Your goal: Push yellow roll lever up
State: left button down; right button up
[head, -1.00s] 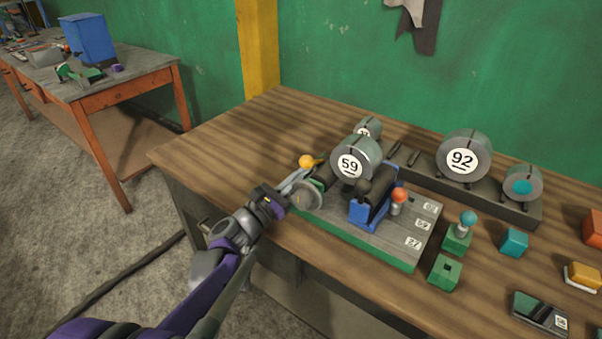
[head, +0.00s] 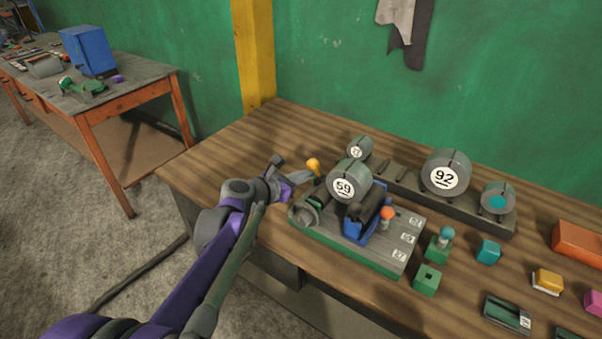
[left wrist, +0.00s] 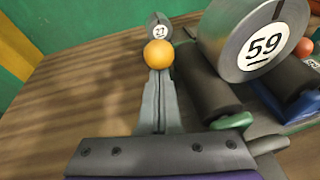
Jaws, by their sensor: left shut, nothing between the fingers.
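The yellow roll lever has a round yellow knob (head: 313,164) on a short stem. It stands nearly upright at the back left of the machine (head: 345,243), beside the drum marked 59 (head: 349,182). My left gripper (head: 308,177) is shut and empty, its fingertips close by the knob from the left and just below it. In the left wrist view the shut fingers (left wrist: 158,98) point at the knob (left wrist: 158,54), which hides the lever's stem. I cannot tell whether the tips touch it. My right gripper is not in view.
An orange-red knob (head: 387,212) stands on the machine's blue part. Behind is a rack with a drum marked 92 (head: 446,173). Green blocks (head: 427,280) and other small pieces lie to the right. The table's back left (head: 262,135) is clear.

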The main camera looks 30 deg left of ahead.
aim_at(311, 164)
pick_arm(q)
jog(key=shift+w+d+r+g+p, duration=0.1)
jog(key=shift+w+r+g+p, duration=0.6)
jog(key=shift+r+g, duration=0.15)
jog(key=shift+w+r+g+p, duration=0.2)
jog(key=shift+w+g+p, duration=0.25)
jog(key=shift+g, duration=0.3)
jog(key=shift+w+r, duration=0.35)
jog(key=shift+w, duration=0.55)
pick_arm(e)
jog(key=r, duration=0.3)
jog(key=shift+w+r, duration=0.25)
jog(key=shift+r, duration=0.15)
pick_arm(q)
jog(key=shift+r+p, duration=0.1)
jog(key=shift+p, duration=0.2)
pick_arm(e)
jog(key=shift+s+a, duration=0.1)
pick_arm(q)
jog(key=shift+r, duration=0.1)
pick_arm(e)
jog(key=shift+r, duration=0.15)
